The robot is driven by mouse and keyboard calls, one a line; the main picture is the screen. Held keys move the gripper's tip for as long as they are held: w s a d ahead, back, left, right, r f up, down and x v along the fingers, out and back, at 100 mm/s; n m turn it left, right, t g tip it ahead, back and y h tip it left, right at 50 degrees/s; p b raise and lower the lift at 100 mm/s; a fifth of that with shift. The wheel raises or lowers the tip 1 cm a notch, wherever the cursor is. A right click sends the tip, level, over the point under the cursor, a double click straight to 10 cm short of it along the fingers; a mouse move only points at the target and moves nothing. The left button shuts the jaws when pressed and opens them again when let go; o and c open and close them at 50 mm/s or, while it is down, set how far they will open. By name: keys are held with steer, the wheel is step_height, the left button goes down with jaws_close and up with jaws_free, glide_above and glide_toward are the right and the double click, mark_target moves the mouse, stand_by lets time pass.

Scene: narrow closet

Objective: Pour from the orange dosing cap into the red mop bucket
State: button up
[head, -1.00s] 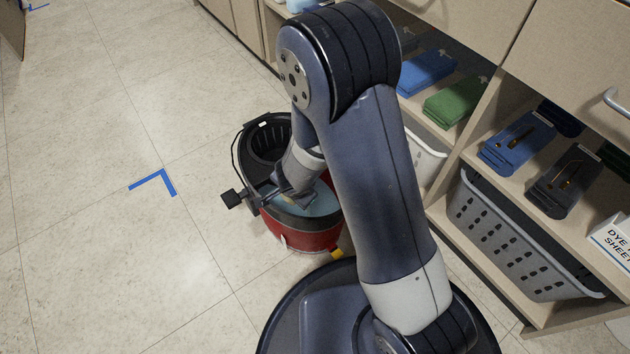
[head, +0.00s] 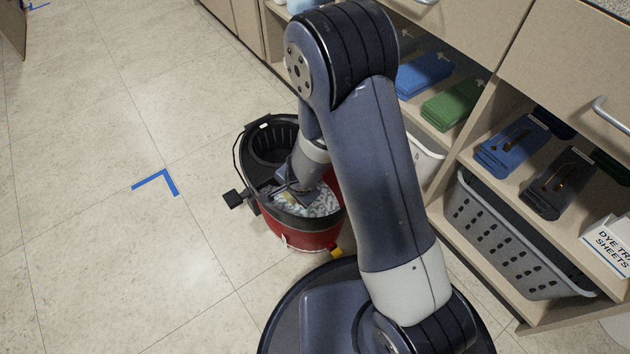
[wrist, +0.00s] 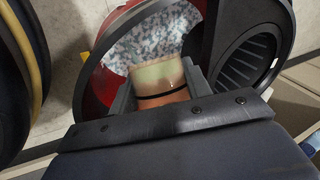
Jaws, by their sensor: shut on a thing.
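The red mop bucket (head: 305,238) stands on the floor, with a black rim and a black wringer basket (head: 268,142) at its far side. Its red inner wall also shows in the wrist view (wrist: 97,85). Inside lies a mottled white and grey-green surface (wrist: 150,42). My gripper (wrist: 160,88) is shut on the orange dosing cap (wrist: 165,98), which has a dark band and a pale green part pointing over the bucket's opening. In the head view my gripper (head: 294,196) is over the bucket and the cap is hidden. I cannot tell whether liquid is leaving the cap.
A shelf unit stands at the right with blue (head: 423,73) and green (head: 452,103) folded cloths, a grey basket (head: 520,245) and a white box (head: 612,243). Blue tape (head: 160,180) marks the floor. The floor at the left is clear.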

steer(key=shift+w+d+r+g+y+p, duration=0.15)
steer(key=shift+r+g+y+p, duration=0.5)
steer(key=shift+p, duration=3.05)
steer(key=shift+w+d+m+g+y+p, duration=0.4)
steer(key=shift+d+y+p, duration=0.35)
steer(key=shift+p, duration=2.3)
steer(key=shift+w+d+r+g+y+p, duration=0.2)
steer(key=shift+y+p, duration=0.3)
steer(key=shift+p, duration=0.6)
steer(key=b, duration=0.1)
steer(key=f+h+b, duration=0.1)
steer(key=b, duration=0.1)
steer(key=shift+s+a+f, duration=0.2)
steer(key=shift+a+f, duration=0.05)
steer(key=shift+a, duration=0.1)
steer(key=b, duration=0.2)
steer(key=a+t+h+b, duration=0.1)
steer(key=b, duration=0.2)
steer(key=shift+s+f, duration=0.15)
steer(key=shift+s, duration=0.2)
steer(key=shift+r, duration=0.4)
steer(key=shift+t, duration=0.25)
steer(key=shift+s+a+f+b, duration=0.2)
steer(key=shift+f+b, duration=0.1)
steer(key=shift+b, duration=0.9)
steer(key=b, duration=0.3)
steer(key=t+h+b, duration=0.1)
steer(key=b, duration=0.2)
steer(key=shift+f+n+h, duration=0.3)
steer(key=shift+n, duration=0.1)
